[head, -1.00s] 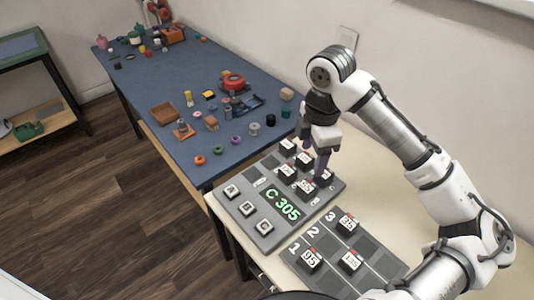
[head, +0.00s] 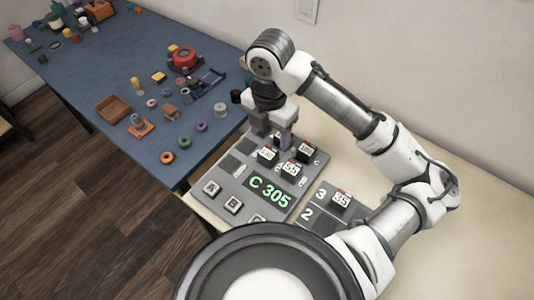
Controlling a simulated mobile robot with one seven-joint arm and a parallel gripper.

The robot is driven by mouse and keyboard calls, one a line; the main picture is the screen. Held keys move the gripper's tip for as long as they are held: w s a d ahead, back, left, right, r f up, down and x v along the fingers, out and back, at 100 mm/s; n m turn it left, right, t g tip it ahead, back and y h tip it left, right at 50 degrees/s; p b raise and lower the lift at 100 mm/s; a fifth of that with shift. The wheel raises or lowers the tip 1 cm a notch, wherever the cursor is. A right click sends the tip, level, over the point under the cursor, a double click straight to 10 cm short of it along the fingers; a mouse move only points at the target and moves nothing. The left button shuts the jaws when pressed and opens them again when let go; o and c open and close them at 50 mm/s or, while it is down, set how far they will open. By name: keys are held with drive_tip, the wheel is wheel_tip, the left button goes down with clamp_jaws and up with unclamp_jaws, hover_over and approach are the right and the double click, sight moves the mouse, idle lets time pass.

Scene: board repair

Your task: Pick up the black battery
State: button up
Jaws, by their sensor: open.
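One black battery (head: 268,156) is just below and in front of my gripper (head: 272,145). Others stand to its right, one black battery (head: 291,170) nearer and one black battery (head: 306,151) at the right edge. My gripper points down, open, at the board's back part. I see nothing between its fingers, but they hide part of the board. I cannot tell which block is meant.
A second dark board (head: 310,200) with numbered rows holds another labelled block (head: 341,199). A blue table (head: 110,110) on the left carries several small parts, a brown tray (head: 113,108) and a red round thing (head: 185,58). The beige tabletop right of the boards is mostly clear.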

sight(268, 152)
drive_tip(key=f, duration=0.2)
drive_tip(key=f+p, duration=0.1)
drive_tip(key=f, duration=0.5)
drive_tip(key=shift+w+a, duration=0.1)
drive_tip(key=shift+w, duration=0.3)
drive_tip(key=c, duration=1.1)
